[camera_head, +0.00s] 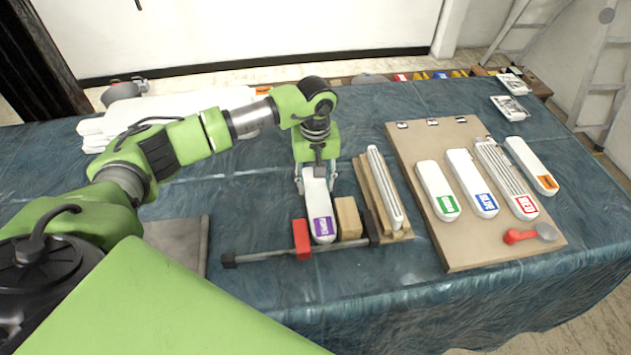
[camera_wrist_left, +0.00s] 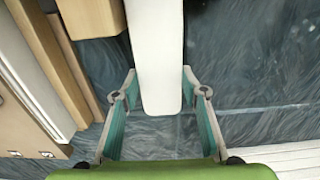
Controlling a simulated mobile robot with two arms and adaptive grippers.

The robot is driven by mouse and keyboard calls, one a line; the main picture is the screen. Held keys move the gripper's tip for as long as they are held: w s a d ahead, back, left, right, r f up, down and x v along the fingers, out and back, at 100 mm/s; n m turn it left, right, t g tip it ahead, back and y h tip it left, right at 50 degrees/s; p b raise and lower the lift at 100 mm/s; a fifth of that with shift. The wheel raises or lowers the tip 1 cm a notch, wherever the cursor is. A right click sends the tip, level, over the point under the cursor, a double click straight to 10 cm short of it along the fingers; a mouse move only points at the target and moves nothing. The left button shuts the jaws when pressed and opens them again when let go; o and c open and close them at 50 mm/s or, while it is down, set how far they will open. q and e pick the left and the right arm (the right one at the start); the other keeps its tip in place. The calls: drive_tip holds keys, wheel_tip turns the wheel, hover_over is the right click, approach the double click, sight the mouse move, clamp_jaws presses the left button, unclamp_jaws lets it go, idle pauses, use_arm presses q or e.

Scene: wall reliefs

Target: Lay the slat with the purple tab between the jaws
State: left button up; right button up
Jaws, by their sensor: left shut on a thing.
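The white slat (camera_head: 317,190) has a purple tab (camera_head: 322,227) at its near end. My left gripper (camera_head: 316,182) is shut on its far end from above. The slat also shows between the fingers in the left wrist view (camera_wrist_left: 158,60). The tab end is between the clamp's red jaw (camera_head: 301,238) on the left and a wooden block (camera_head: 348,217) on the right. The clamp's black jaw (camera_head: 373,228) is right of the block. I cannot tell whether the slat touches the clamp bar (camera_head: 265,254). My right gripper is not in view.
Right of the clamp, a ribbed white piece (camera_head: 385,188) lies on wooden strips. A wooden board (camera_head: 463,250) holds slats with green, blue and red tabs, and a red-handled tool (camera_head: 528,234). An orange-tabbed slat (camera_head: 532,167) is at its right edge. A grey slab (camera_head: 180,240) lies left.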

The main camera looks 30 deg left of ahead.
use_arm(q)
drive_tip(key=shift+f+b, duration=0.55)
drive_tip(key=shift+f, duration=0.1)
drive_tip(key=o, duration=1.3)
drive_tip(key=shift+c, duration=0.2)
drive_tip(key=shift+r, duration=0.15)
